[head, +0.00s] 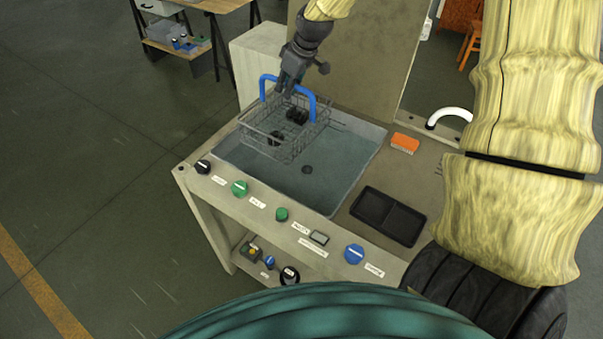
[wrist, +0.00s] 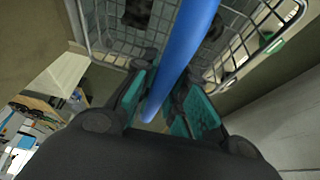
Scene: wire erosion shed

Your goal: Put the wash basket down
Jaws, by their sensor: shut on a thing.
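The wash basket (head: 284,128) is a grey wire basket with a blue arched handle (head: 309,103). Dark parts (head: 296,115) lie inside it. It is over the back left part of the sink basin (head: 330,182); I cannot tell whether it hangs clear or touches the basin. My gripper (head: 291,88) is at the top of the handle from above. In the wrist view, the fingers (wrist: 165,108) stand on both sides of the blue handle bar (wrist: 182,55), shut on it. The basket's wire rim (wrist: 245,68) shows beyond it.
An orange sponge or block (head: 405,143) and a black divided tray (head: 388,215) lie on the worktop right of the basin. A white curved spout (head: 449,116) stands behind them. Knobs, including a green one (head: 240,188), line the front edge. A drain (head: 307,169) shows in the basin floor.

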